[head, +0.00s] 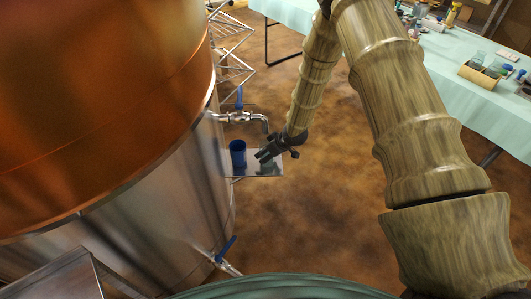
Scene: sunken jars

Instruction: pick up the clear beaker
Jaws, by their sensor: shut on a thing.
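My gripper (265,154) is low over a small metal shelf (273,171) on the side of the big tank. Its dark fingers are shut on what looks like the clear beaker (267,166), a faint, see-through shape just below the fingertips. The beaker is small and hard to make out against the shelf. I cannot tell whether its base touches the shelf. A blue cup (238,154) stands upright on the shelf, left of my gripper and apart from it.
The large copper and steel tank (170,175) fills the left. A metal tap (245,117) juts out above the shelf, close to my gripper. A blue-handled valve (226,250) sits lower down. A cloth-covered table (460,70) with jars stands at the upper right. Brown floor (330,200) is clear between.

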